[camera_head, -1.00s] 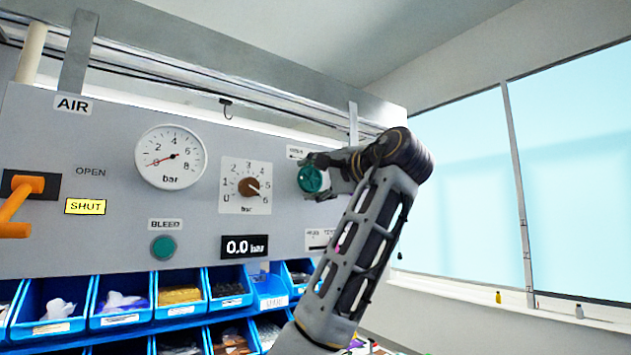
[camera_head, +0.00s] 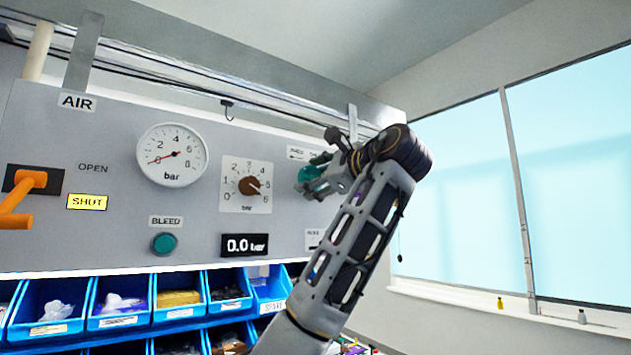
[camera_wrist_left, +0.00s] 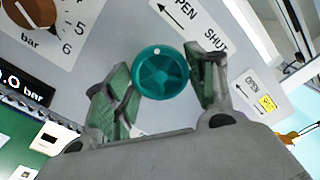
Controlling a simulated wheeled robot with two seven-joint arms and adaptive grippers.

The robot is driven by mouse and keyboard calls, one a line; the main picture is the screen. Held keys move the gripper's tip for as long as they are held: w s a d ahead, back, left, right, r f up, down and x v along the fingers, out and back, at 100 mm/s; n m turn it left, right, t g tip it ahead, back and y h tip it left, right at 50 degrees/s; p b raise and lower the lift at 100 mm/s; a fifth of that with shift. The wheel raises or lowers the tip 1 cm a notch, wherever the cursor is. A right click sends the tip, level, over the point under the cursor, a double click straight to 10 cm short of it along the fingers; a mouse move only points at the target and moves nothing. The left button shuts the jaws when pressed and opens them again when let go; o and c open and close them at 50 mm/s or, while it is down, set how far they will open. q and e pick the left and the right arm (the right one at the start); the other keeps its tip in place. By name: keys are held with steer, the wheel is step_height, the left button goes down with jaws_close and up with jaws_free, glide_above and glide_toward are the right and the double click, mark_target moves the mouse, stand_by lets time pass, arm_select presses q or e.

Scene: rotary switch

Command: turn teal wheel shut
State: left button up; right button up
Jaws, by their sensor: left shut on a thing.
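The teal wheel (camera_head: 309,174) is on the right part of the grey panel, partly hidden by my left gripper (camera_head: 318,171). In the left wrist view the wheel (camera_wrist_left: 161,73) is a round, spoked knob with a small white dot at its top rim. A label with OPEN, SHUT and an arrow (camera_wrist_left: 190,25) is beside the wheel. My right gripper is not in view.
The panel also bears a round gauge (camera_head: 172,155) with its needle near 0, a brown rotary knob (camera_head: 249,185), a teal BLEED button (camera_head: 164,244), a display reading 0.0 bar (camera_head: 245,245) and an orange lever (camera_head: 22,195). Blue bins (camera_head: 52,308) stand below.

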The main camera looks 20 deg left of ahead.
arm_select(q)
steer(key=shift+f+m+b, duration=0.2)
steer(key=shift+m+b, duration=0.7)
steer(key=shift+m, duration=3.7)
steer(key=o, duration=1)
steer(key=shift+r, duration=0.1)
steer(key=shift+s+d, duration=0.1)
steer(key=shift+v, duration=5.9)
